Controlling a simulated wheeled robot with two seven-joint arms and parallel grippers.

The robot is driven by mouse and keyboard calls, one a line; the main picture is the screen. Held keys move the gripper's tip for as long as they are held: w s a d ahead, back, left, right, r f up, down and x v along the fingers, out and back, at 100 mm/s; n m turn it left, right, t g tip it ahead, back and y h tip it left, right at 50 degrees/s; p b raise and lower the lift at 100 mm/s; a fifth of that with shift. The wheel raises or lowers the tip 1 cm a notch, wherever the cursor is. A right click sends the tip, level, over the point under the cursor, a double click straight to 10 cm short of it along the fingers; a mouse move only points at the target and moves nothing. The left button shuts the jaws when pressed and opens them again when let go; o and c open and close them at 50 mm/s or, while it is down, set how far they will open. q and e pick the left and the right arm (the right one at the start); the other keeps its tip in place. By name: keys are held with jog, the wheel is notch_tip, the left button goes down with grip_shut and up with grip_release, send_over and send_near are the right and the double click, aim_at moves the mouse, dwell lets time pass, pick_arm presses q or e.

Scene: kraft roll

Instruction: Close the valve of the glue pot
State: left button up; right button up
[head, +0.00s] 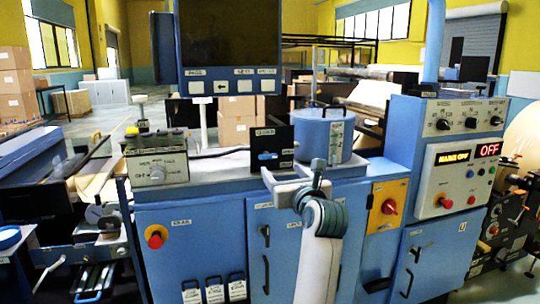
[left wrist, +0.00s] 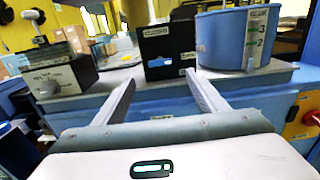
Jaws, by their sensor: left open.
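The glue pot (head: 318,138) is a blue cylinder with a lid handle and a white label, standing on the grey bench top; it also shows in the left wrist view (left wrist: 222,42). A small grey fitting (left wrist: 250,64), perhaps its valve, shows low on the pot's front; its setting is too small to tell. My left gripper (head: 292,172) is in front of the bench edge, below and in front of the pot. In the left wrist view its fingers (left wrist: 158,78) are spread, with nothing between them. The pot is beyond the right finger, apart from it. My right gripper is not in view.
A black box (head: 272,143) with a blue piece on its front stands left of the pot. A grey control box (head: 157,168) stands farther left. A blue control cabinet (head: 455,165) with knobs and a red OFF display rises at right. A dark screen (head: 230,35) hangs above.

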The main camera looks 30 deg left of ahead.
aim_at(269, 156)
pick_arm(q)
jog(key=p+x, duration=0.3)
jog(key=x, duration=0.8)
jog(key=shift+w+a+r+p, duration=0.1)
jog(key=shift+w+a+p, duration=0.05)
jog(key=shift+p, duration=0.25)
jog(key=shift+w+a, duration=0.4)
jog(key=shift+a, duration=0.05)
jog(key=c, duration=1.1)
